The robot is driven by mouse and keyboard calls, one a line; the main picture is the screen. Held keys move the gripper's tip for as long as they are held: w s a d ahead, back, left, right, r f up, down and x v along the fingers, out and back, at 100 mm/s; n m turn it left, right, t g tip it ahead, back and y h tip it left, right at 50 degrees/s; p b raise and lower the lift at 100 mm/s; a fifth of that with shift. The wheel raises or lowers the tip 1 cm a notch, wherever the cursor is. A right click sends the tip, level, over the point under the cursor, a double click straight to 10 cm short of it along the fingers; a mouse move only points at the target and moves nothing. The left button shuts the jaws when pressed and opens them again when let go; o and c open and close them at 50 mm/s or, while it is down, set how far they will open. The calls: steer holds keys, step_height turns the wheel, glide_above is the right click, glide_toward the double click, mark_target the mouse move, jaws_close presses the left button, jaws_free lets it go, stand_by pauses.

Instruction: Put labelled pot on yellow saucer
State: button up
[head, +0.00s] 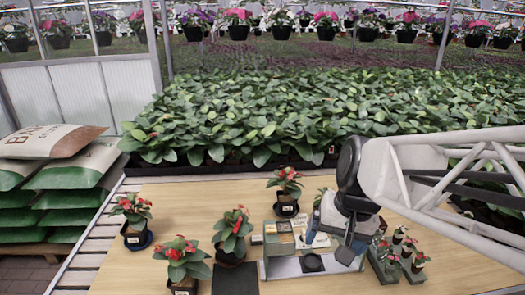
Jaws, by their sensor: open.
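Several black pots with red-flowered plants stand on the wooden table. A pot with a pale label (138,240) stands on a blue saucer (149,243) at the left. Another labelled pot (287,209) stands on a dark saucer (277,212) at the back middle. A front pot (184,288) also carries a pale label and is cut by the bottom edge. A fourth pot (229,256) shows no clear label. No yellow saucer is visible; my arm hides part of the table. My gripper (338,245) is open, pointing down over the right side of the tray, apart from these pots.
A grey tray (285,268) holds small boxes and a black round piece. A dark mat (235,280) lies to its left. Small potted plants (402,252) crowd the right. Leafy plants (270,120) line the back. Bare table (200,205) shows between the left and back pots.

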steer(key=s+n+t+h, duration=0.1)
steer(key=s+n+h, duration=0.1)
steer(key=s, duration=0.4)
steer(key=shift+d+n, duration=0.25)
steer(key=shift+n, duration=0.15)
